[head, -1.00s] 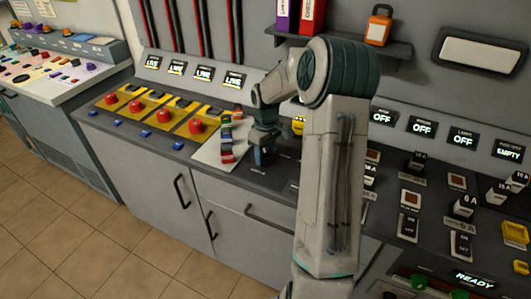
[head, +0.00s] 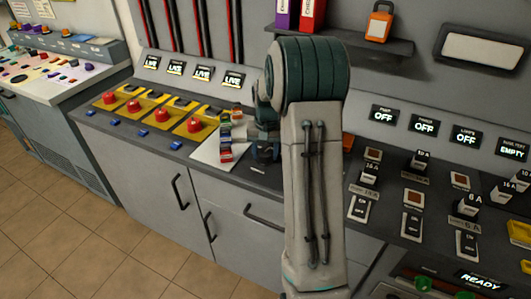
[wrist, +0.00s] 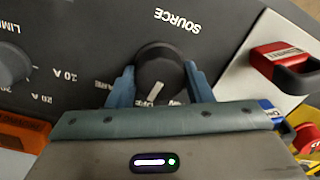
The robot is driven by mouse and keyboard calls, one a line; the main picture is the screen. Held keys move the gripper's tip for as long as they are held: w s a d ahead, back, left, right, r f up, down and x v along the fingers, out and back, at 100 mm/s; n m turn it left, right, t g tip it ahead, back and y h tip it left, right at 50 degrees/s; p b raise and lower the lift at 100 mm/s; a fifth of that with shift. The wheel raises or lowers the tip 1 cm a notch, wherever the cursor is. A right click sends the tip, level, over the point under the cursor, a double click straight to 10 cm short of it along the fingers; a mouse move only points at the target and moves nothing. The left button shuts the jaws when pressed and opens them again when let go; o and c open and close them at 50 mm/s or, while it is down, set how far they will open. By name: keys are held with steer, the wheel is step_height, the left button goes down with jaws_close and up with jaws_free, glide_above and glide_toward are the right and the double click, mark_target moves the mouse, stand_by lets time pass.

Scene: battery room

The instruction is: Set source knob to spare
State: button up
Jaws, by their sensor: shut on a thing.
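The source knob (wrist: 160,72) is a round black dial with a white pointer line, under the printed word SOURCE in the wrist view. My gripper (wrist: 160,88) has its two blue fingers on either side of the knob, shut on it. The pointer slants toward the lower edge of the knob, at a label partly hidden by my gripper. A label ending in "ARE" sits left of the knob, its start hidden by a finger. In the head view my gripper (head: 266,150) is low over the dark panel, and my arm covers the knob.
A limit knob (wrist: 12,65) is at left in the wrist view. A red padlock-like block (wrist: 285,62) lies on a white plate at right. In the head view, red buttons (head: 195,125) on yellow bases stand left of my gripper, with switches (head: 412,200) right of my arm.

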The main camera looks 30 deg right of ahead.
mark_target(266, 152)
steer(key=m, duration=0.3)
steer(key=shift+m, duration=2.1)
steer(key=o, duration=1)
step_height(266, 152, up, 14)
steer(key=shift+s, duration=0.15)
